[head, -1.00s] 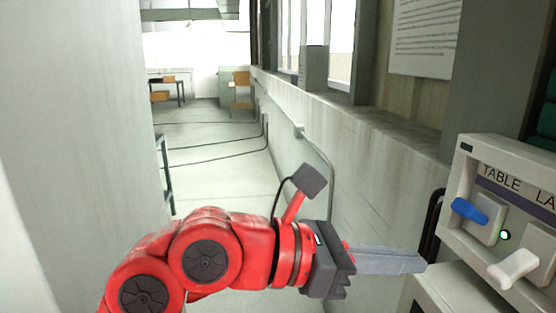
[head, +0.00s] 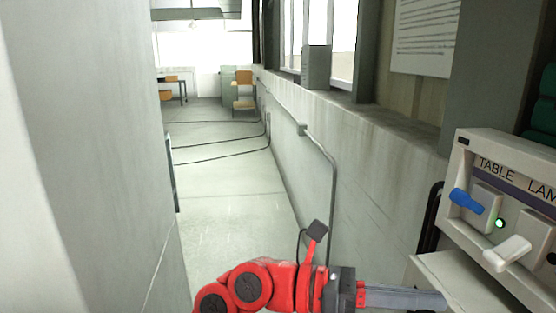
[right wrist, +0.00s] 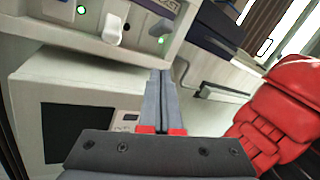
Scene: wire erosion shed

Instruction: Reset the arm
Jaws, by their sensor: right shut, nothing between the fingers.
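My right gripper (head: 438,299) is low in the head view, on a red arm bent near the bottom edge. Its long grey fingers point right, below the control panel. In the right wrist view the two fingers (right wrist: 161,74) lie together, shut with nothing between them. The pale control panel (head: 466,158) is at the right, marked "TABLE" and "LAM". It carries a blue switch (head: 466,202), a white switch (head: 507,254) and a lit green lamp (head: 499,224). The white switch (right wrist: 113,30) also shows in the right wrist view. My left gripper is not in view.
A pale wall (head: 90,150) stands close on the left. A wall with a conduit (head: 333,200) runs along the right under windows. Between them the floor (head: 225,195) is clear, with cables across it farther back. A chair (head: 243,92) stands at the far end.

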